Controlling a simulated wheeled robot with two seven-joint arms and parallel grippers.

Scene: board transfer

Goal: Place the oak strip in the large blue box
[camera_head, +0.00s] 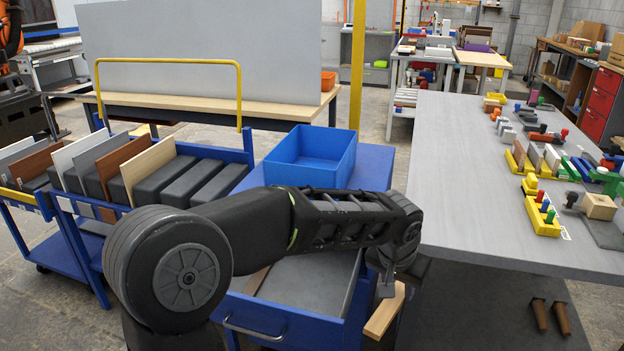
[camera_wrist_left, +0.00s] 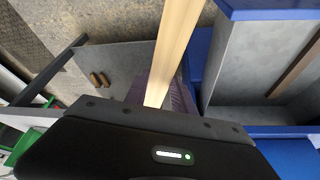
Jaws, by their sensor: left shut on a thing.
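My left gripper (camera_head: 388,286) is shut on the oak strip (camera_head: 384,312), a pale light-wood bar, near the front right corner of the blue cart. The strip hangs tilted, beside the open drawer and apart from the box. My right gripper is not in view.
An open grey-lined drawer (camera_head: 304,285) juts from the cart below my arm, with a brown strip (camera_wrist_left: 296,68) in it. A grey table (camera_head: 455,190) with several small parts stands right. Racks of upright boards (camera_head: 122,165) stand left. Bare blue cart top (camera_head: 372,165) lies beside the box.

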